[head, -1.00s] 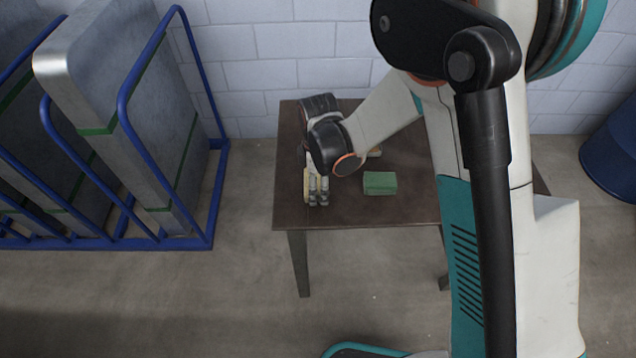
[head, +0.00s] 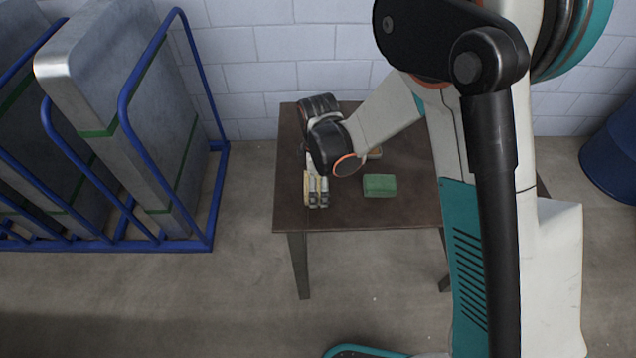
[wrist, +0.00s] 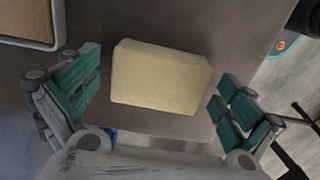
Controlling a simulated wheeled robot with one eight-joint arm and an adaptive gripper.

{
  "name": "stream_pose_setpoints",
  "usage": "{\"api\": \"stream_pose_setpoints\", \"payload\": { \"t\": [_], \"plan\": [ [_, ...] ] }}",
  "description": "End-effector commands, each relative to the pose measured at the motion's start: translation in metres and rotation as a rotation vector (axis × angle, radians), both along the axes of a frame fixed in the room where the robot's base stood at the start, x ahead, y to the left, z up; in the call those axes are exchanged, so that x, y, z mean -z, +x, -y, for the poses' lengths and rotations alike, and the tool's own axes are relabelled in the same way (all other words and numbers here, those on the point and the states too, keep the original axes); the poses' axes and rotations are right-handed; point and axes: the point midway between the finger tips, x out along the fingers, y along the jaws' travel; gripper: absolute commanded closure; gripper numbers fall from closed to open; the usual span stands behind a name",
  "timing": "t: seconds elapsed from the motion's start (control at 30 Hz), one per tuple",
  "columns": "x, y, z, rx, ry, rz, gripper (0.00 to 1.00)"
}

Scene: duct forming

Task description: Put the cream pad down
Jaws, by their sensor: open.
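The cream pad (wrist: 160,78) is a pale yellow block. In the wrist view it lies on the brown table (wrist: 200,20), between the spread fingers of my gripper (wrist: 158,100). A gap shows on both sides between the pad and the teal finger pads. My gripper is open and points down over the table's left front part in the head view (head: 317,195). In the head view, the pad is mostly hidden behind my gripper; only a pale sliver shows at its left side.
A green block (head: 380,185) lies on the table to the right of my gripper. A tray-like item (wrist: 30,22) shows at the wrist view's top left. A blue rack (head: 125,110) with metal slabs stands left of the table. A blue drum (head: 610,150) stands at the right.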

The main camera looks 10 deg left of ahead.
Motion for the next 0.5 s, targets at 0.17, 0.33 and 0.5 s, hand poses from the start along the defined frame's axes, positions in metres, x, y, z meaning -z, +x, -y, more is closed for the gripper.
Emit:
{"api": "stream_pose_setpoints", "payload": {
  "t": [0.17, 0.33, 0.5],
  "plan": [
    [-0.037, 0.0, 0.0, 0.0, 0.0, 0.0, 0.0],
    [-0.073, 0.0, 0.0, 0.0, 0.0, 0.0, 0.0],
    [-0.1, 0.0, 0.0, 0.0, 0.0, 0.0, 0.0]
  ]
}}
